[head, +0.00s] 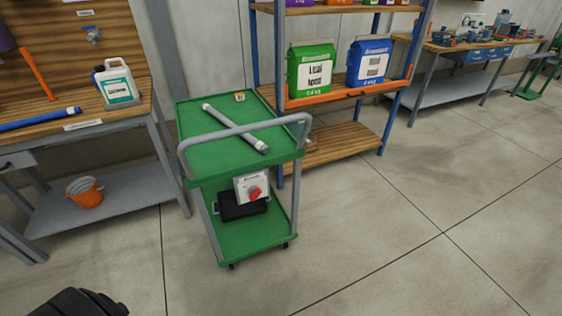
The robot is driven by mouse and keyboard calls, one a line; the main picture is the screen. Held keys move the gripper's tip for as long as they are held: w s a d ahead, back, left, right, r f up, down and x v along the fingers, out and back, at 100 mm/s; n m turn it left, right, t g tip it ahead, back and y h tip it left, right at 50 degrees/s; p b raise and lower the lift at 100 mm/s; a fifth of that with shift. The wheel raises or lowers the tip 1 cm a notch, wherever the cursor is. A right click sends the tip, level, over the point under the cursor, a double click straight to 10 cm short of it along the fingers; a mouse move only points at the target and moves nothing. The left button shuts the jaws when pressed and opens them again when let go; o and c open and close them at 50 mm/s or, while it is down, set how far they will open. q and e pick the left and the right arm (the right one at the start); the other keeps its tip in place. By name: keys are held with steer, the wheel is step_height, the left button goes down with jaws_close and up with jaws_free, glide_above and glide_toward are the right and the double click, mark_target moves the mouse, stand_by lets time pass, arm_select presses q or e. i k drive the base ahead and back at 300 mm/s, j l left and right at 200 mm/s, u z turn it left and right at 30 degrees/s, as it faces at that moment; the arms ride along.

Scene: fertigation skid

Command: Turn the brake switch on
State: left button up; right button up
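A white switch box with a red rotary knob (254,193) is mounted on the near end of a green trolley (241,234), below its grey push handle (245,132). It appears to be the brake switch. The knob looks tilted, but its on or off setting cannot be read from here. The small label above the knob is too small to read. Neither gripper's fingers show in the head view. A dark rounded part of my own body shows at the bottom left edge, well apart from the trolley.
The trolley carries a grey pipe (236,128) on top and a black case (236,206) below. A workbench (90,131) with a white jug (116,84) stands left. A shelf rack (340,142) stands behind. The concrete floor in front and right is clear.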

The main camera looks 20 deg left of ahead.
mark_target(254, 192)
steer(key=u, duration=0.9)
